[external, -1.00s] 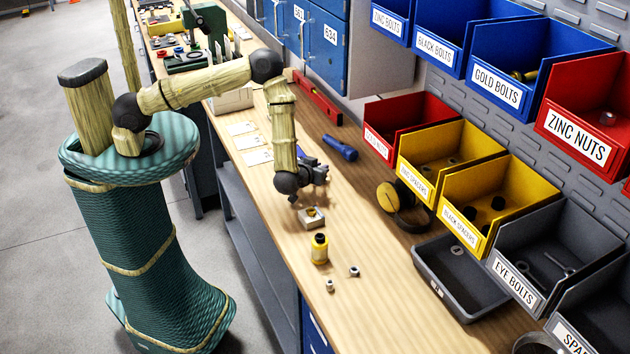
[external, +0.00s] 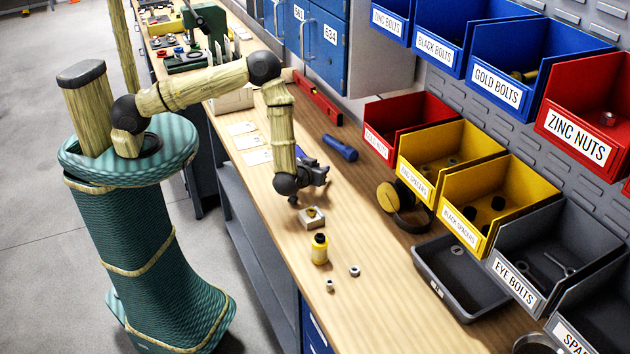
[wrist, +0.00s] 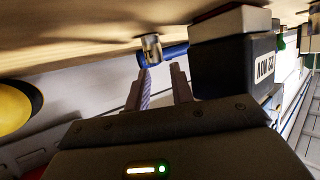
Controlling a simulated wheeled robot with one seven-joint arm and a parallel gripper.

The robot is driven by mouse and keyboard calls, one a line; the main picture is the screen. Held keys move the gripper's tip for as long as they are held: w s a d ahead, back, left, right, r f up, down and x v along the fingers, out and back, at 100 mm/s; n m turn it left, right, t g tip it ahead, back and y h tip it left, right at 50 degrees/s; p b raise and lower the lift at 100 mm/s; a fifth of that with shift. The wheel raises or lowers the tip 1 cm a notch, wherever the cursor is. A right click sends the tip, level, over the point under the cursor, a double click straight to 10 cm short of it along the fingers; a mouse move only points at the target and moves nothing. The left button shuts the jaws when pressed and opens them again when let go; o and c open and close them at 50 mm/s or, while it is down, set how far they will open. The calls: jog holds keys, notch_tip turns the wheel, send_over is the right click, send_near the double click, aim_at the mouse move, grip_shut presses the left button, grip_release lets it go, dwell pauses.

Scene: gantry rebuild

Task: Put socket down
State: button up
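A small silvery socket (wrist: 151,47) shows in the wrist view, at the tips of my gripper and against the wooden bench top, which appears at the top of that picture. My gripper (wrist: 158,64) has its two fingers apart. The socket looks close to the left finger, with a gap towards the right finger. I cannot tell whether it touches a finger. In the external view my gripper (external: 322,172) is low over the bench (external: 290,240), turned towards the back wall; the socket is hidden there.
A blue flashlight (external: 340,147) lies just behind my gripper. A small block (external: 312,219), a yellow bottle (external: 319,249) and two small metal parts (external: 354,271) stand nearer the camera. Yellow-and-black earmuffs (external: 388,197) and a grey tray (external: 435,290) lie right. Labelled bins line the wall.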

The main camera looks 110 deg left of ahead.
jog(key=shift+s+p, duration=0.15)
jog(key=shift+p, duration=0.3)
jog(key=b+v, duration=0.3)
jog(key=v, duration=0.8)
jog(key=shift+d+r, duration=0.2)
jog(key=shift+d, duration=0.15)
jog(key=shift+d+r, duration=0.1)
